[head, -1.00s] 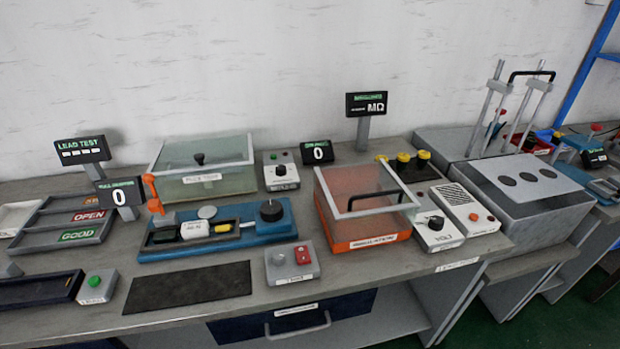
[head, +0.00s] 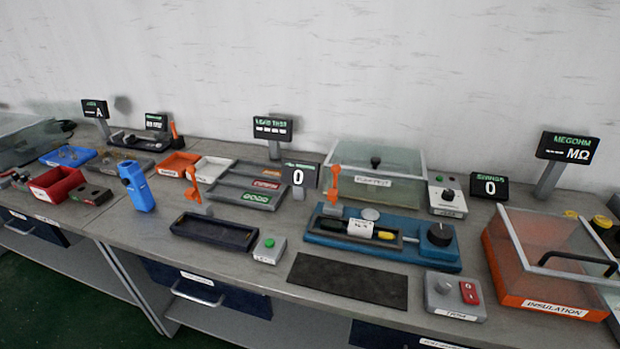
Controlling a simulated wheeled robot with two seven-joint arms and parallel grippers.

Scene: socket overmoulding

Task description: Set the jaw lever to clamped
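A blue fixture (head: 420,262) stands on the bench right of the middle, with an orange lever (head: 334,184) standing roughly upright at its left end. A white labelled block (head: 361,229), a yellow part (head: 386,236) and a black knob (head: 440,233) sit on it. Another orange lever (head: 192,184) rises behind a dark tray (head: 213,233), and a small orange lever (head: 174,130) stands on a device at the back left. I cannot read which lever is the jaw lever. Neither of my grippers is in view.
A black mat (head: 348,281) and a grey box with a red button (head: 456,297) lie in front of the blue fixture. A clear-lidded orange box (head: 550,300) is at the right. A blue upright device (head: 137,186) and a red bin (head: 56,184) are at the left.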

